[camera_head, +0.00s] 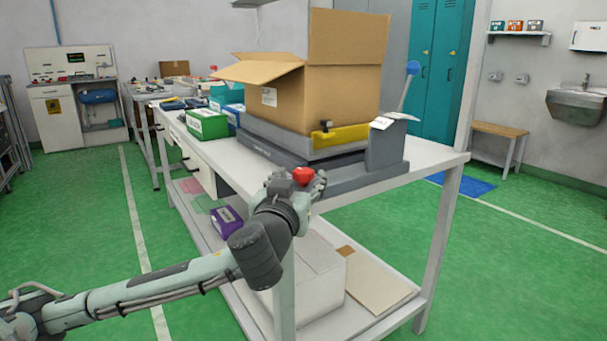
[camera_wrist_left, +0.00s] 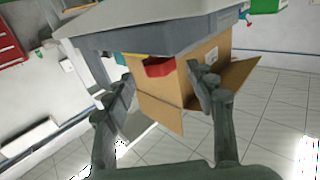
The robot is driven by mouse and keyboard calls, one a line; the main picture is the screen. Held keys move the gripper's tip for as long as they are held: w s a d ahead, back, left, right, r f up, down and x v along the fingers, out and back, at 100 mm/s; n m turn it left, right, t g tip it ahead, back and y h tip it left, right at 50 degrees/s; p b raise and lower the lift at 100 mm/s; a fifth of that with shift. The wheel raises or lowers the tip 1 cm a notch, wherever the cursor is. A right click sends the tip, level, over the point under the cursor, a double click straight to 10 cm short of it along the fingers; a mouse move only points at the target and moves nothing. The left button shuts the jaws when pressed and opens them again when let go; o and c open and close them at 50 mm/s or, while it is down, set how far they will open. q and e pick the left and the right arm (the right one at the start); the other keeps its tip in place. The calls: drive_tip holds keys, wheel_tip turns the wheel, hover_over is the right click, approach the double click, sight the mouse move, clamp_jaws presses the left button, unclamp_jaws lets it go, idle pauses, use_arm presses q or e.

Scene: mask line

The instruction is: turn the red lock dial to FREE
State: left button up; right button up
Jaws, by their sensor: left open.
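The red lock dial (camera_head: 303,175) is on the near side of the grey machine base (camera_head: 360,180) at the table's edge. It also shows in the left wrist view (camera_wrist_left: 158,67), where that view is turned over. My left gripper (camera_head: 296,181) is open, with its fingers on either side of the dial. In the left wrist view the fingers (camera_wrist_left: 164,82) stand apart with the dial between them; I cannot tell whether they touch it. Dial markings are too small to read. My right gripper is not in view.
An open cardboard box (camera_head: 335,95) sits on the machine, with a yellow bar (camera_head: 341,136) in front and a blue-knobbed lever (camera_head: 412,68) at the right. A green box (camera_head: 207,124) stands on the white table (camera_head: 436,156). A white carton (camera_head: 318,270) is on the lower shelf.

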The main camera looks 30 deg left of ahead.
sight(301, 175)
use_arm(q)
drive_tip(key=shift+x, duration=1.95)
drive_tip(key=c, duration=1.2)
